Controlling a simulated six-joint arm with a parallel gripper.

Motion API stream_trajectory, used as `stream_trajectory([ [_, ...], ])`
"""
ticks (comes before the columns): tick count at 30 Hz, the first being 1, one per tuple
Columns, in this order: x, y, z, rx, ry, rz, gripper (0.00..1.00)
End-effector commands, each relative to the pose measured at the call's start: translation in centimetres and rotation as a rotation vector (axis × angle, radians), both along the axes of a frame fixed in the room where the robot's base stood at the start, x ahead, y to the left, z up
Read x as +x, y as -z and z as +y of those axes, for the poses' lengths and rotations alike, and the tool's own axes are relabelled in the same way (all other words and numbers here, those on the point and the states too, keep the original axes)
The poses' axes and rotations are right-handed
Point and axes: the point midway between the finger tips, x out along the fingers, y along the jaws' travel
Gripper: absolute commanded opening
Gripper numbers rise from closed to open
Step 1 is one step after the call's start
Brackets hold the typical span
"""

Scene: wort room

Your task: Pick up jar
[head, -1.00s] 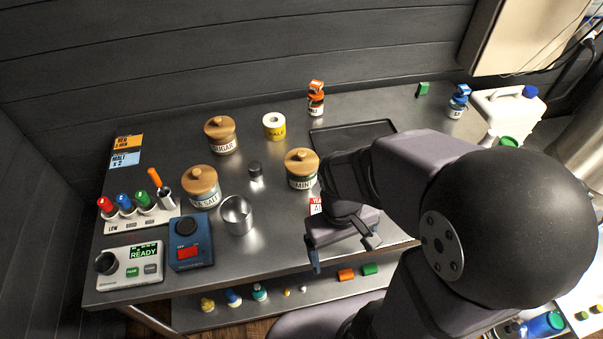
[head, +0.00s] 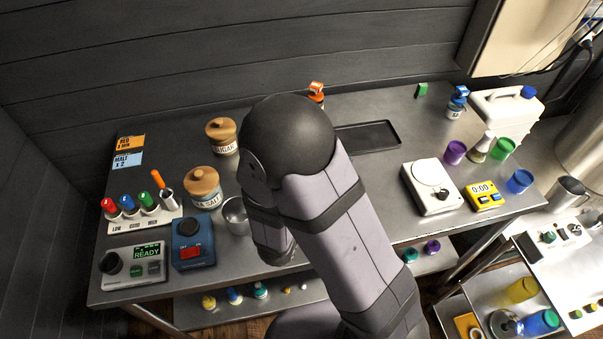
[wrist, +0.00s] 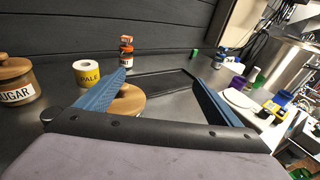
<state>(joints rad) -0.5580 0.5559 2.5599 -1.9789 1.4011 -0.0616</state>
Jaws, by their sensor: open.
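A jar's round wooden lid (wrist: 126,104) shows in the wrist view, beside the left finger of my gripper (wrist: 160,77). The gripper is open, with its blue fingers spread wide and nothing held. Its black bar hides the jar's lower body, so I cannot read a label. The sugar jar (head: 223,145) stands at the back left of the table, and it also shows in the wrist view (wrist: 16,92). The sea salt jar (head: 207,200) stands nearer the front. My arm hides the gripper and the middle of the table in the head view.
A metal cup (head: 235,214) stands left of my arm, near the blue device (head: 192,243). A yellow-labelled roll (wrist: 88,76) and an orange-capped bottle (wrist: 126,50) stand behind the lid. A black tray (head: 368,136) lies at the back. A white scale (head: 424,184) is to the right.

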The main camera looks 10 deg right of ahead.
Motion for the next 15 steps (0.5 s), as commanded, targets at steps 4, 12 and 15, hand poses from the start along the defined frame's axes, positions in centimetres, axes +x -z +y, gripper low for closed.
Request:
stream_trajectory([
  [4, 1.0, 2.4, 4.6, -0.026, -0.183, 0.026, 0.87],
  [12, -0.3, 7.7, 6.1, 0.095, -0.201, 0.105, 0.87],
  [15, -0.2, 7.8, 6.1, 0.101, -0.201, 0.108, 0.87],
])
